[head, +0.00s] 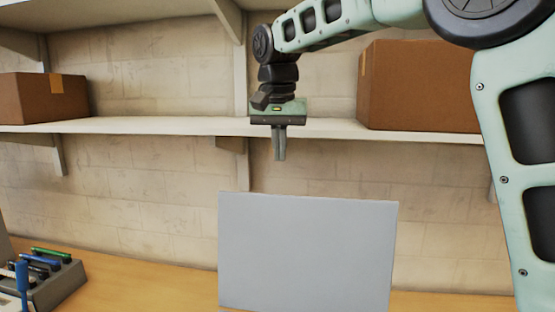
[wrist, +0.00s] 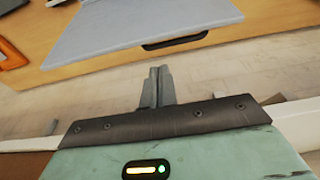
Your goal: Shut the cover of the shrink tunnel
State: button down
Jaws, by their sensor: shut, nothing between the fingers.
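A flat light-grey panel (head: 308,250), which looks like the raised cover of the shrink tunnel, stands up above the wooden worktop in the head view. The machine body under it is not visible there. In the wrist view the grey panel (wrist: 140,25) is at the top, with a dark handle (wrist: 175,40) along its near edge. My gripper (head: 279,156) points down above the panel's top edge, apart from it, near shelf height. Its fingers (wrist: 157,75) are together and empty, short of the handle in the wrist view.
A white shelf (head: 170,125) runs along the wall behind my gripper, with brown boxes at left (head: 40,100) and right (head: 415,85). A grey holder with pens (head: 55,285) is on the worktop (head: 130,275) at lower left. An orange item (wrist: 10,55) is at the wrist view's left edge.

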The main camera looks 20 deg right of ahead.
notch_tip(320, 180, down, 9)
jog(key=w+b, duration=0.1)
jog(key=b, duration=0.6)
jog(key=shift+w+d, duration=0.15)
jog(key=shift+d, duration=0.25)
